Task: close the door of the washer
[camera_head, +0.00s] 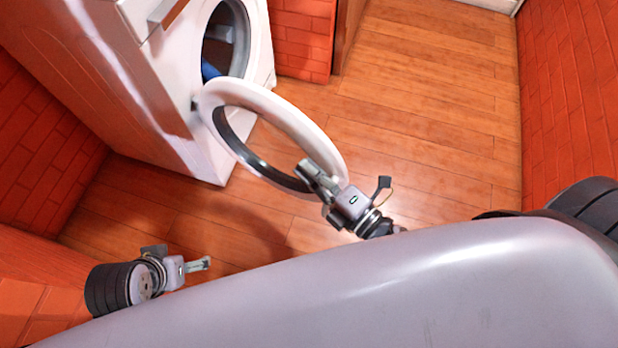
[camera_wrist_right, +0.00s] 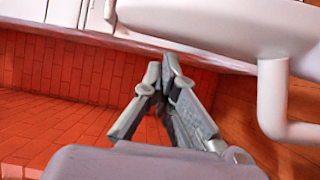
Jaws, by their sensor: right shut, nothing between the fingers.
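The white washer (camera_head: 175,110) stands at the upper left in the head view. Its round door (camera_head: 265,100) is wide open, hinged at the left of the dark drum opening (camera_head: 222,45) and swung out into the room. The door is a white ring with a dark inner rim. My right gripper (camera_head: 311,172) overlaps the door's free edge in the head view; I cannot tell whether it touches. Its fingers are together and empty in the right wrist view (camera_wrist_right: 164,75). My left gripper (camera_head: 202,264) is at the lower left, away from the door; its finger opening is unclear.
Something blue (camera_head: 210,70) shows inside the drum. Orange brick walls (camera_head: 570,90) stand on the right and the left. The wooden floor (camera_head: 430,90) is clear right of the washer. A large pale rounded shape (camera_wrist_right: 215,25) at the upper right of the wrist view is unclear.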

